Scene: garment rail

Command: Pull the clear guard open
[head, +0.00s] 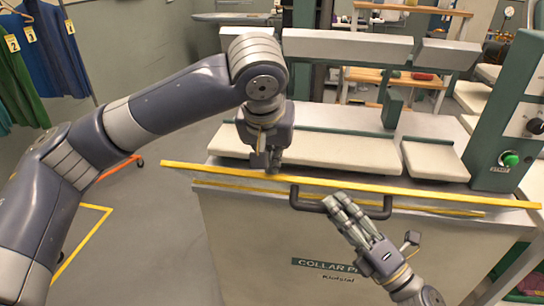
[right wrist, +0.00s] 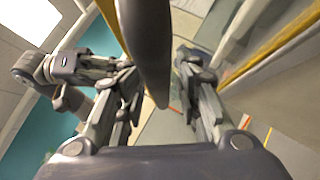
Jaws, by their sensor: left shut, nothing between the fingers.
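The clear guard, marked by its long yellow edge (head: 225,175), spans the front of the collar press (head: 250,235). A dark bar handle (head: 308,205) sticks out from the middle of that edge. My right gripper (head: 340,204) is at the handle, reaching in from the lower right. In the right wrist view the handle (right wrist: 148,45) runs between the two fingers of my right gripper (right wrist: 160,88), with gaps visible on both sides. My left gripper (head: 268,165) is shut and empty, pointing down just behind the yellow edge, left of the handle; contact cannot be told.
Pale padded boards (head: 325,150) lie behind the guard. A green control box (head: 510,120) with a lit green button stands at the right. Garments on a rail (head: 55,40) hang at the far left.

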